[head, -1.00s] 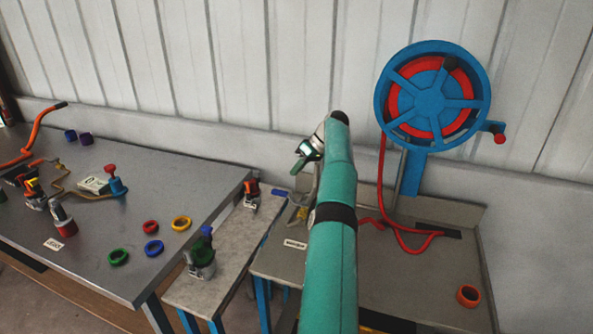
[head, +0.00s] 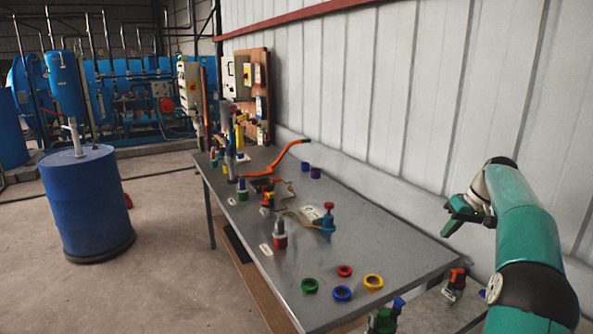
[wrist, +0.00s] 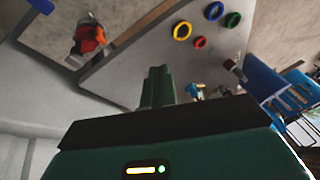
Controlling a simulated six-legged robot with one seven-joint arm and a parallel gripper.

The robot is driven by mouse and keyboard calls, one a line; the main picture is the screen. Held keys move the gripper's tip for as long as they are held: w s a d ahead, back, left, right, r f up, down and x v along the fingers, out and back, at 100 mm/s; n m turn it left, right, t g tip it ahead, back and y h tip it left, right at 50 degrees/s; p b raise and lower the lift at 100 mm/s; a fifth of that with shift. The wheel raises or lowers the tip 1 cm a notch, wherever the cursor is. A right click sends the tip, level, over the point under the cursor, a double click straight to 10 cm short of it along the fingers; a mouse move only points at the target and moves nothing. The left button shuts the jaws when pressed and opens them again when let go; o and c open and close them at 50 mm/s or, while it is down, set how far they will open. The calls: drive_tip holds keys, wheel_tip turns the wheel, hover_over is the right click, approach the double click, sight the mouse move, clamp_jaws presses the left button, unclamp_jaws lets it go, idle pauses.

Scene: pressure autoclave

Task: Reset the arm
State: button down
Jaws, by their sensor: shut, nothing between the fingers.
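My green arm reaches up at the right of the head view. My gripper (head: 450,226) is shut and empty, held in the air off the right end of the grey metal table (head: 400,262). In the wrist view my gripper's green fingers (wrist: 158,80) are together with nothing between them. The table (wrist: 135,62) shows beyond them, apart from the fingertips.
Green (head: 310,286), blue (head: 342,293), red (head: 345,271) and yellow (head: 373,282) rings lie on the table's near end. A blue drum (head: 85,205) stands left on open floor. A white wall (head: 400,90) rises behind.

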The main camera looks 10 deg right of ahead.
drive_tip(key=s+a+r+h, duration=0.1)
drive_tip(key=s+a+r, duration=0.15)
drive_tip(key=a, duration=0.65)
drive_tip(key=s+a+r+h, duration=0.1)
drive_tip(key=s+a+r, duration=0.15)
drive_tip(key=a, duration=0.75)
drive_tip(key=s+a+r+h, duration=0.15)
drive_tip(key=a+r, duration=0.25)
drive_tip(key=a, duration=0.5)
drive_tip(key=s+a+f, duration=0.3)
drive_tip(key=s+a, duration=0.1)
drive_tip(key=s, duration=0.4)
drive_tip(key=s+a+f+t, duration=0.1)
drive_tip(key=s+a+f, duration=0.2)
drive_tip(key=s+a, duration=0.2)
drive_tip(key=s+a+f+t, duration=0.1)
drive_tip(key=s+a+f, duration=0.2)
drive_tip(key=s, duration=0.8)
drive_tip(key=shift+a+f, duration=0.35)
drive_tip(key=shift+a, duration=0.45)
drive_tip(key=shift+d, duration=0.15)
